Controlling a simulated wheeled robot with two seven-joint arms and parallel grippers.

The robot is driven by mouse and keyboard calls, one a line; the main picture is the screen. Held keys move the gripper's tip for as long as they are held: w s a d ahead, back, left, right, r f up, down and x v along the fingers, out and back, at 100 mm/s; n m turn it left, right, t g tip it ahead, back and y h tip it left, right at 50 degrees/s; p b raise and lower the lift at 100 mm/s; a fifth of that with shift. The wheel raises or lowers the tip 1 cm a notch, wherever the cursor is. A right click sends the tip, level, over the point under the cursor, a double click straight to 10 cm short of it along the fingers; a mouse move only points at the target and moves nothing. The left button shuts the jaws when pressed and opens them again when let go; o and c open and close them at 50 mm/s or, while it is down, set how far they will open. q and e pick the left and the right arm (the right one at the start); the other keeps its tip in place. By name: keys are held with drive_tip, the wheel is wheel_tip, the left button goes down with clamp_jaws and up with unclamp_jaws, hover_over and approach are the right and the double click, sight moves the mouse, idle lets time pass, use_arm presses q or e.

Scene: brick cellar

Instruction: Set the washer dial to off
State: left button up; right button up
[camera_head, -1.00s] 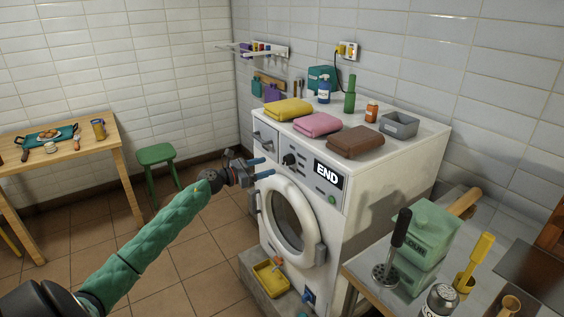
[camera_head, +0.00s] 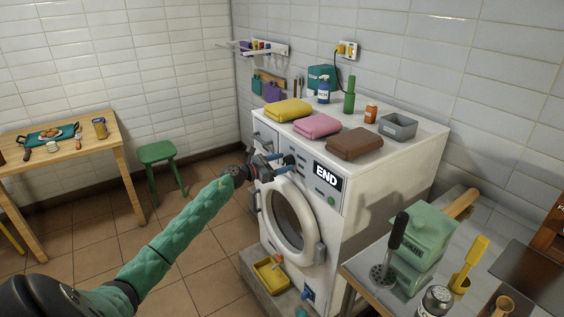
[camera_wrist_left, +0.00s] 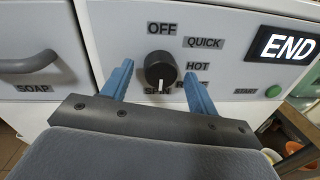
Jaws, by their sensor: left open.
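The washer (camera_head: 341,207) is white with a round front door and a display reading END. Its black dial (camera_wrist_left: 160,68) shows in the left wrist view, with a white pointer line aimed down at the SPIN label. The OFF label (camera_wrist_left: 162,28) is straight above the dial; QUICK, HOT and a partly hidden label are to its right. The dial also shows in the head view (camera_head: 290,159). My left gripper (camera_head: 285,164) is open in front of the panel, its two blue fingers on either side of the dial and apart from it in the wrist view. My right gripper is not in view.
A soap drawer handle (camera_wrist_left: 28,64) is left of the dial and a green start button (camera_wrist_left: 274,91) is right. Folded towels, including a brown one (camera_head: 355,144), lie on the washer top. A grey counter (camera_head: 480,225) with a green tin stands at the right.

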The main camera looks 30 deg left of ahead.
use_arm(q)
drive_tip(key=shift+w+d, duration=0.1)
drive_tip(key=shift+w, duration=0.05)
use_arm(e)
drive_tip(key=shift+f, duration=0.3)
use_arm(q)
drive_tip(key=c, duration=1)
